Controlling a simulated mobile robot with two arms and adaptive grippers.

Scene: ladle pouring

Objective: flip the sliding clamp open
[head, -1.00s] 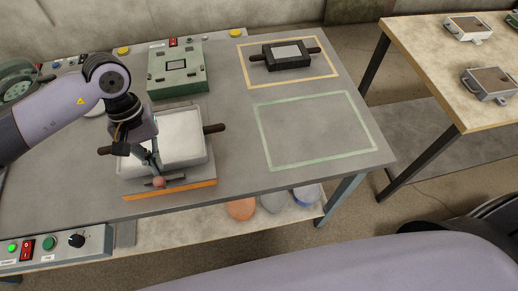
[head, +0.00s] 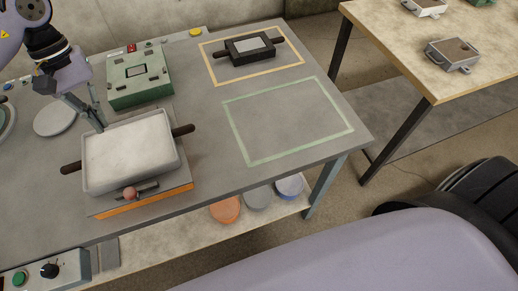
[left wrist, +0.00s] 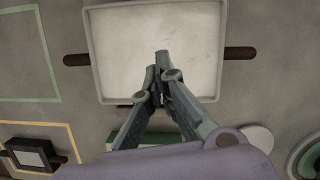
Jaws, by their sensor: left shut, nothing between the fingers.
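The sliding clamp (head: 147,188) is a dark bar with a reddish ball knob (head: 130,193), at the near side of a pale filled flask (head: 132,150) with two brown side handles. The flask sits on a board with an orange front edge (head: 140,201). My left gripper (head: 98,122) is shut and empty at the flask's far left edge, away from the clamp. In the left wrist view its fingertips (left wrist: 158,62) show together over the flask's pale surface (left wrist: 190,50); the clamp is out of that view. My right gripper is not in view.
A green box (head: 140,88) and a round pale disc (head: 54,116) stand beyond the flask. A dark small flask (head: 250,48) lies in the yellow outline. The green outline (head: 288,120) is empty. A control box (head: 45,273) is at the near left.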

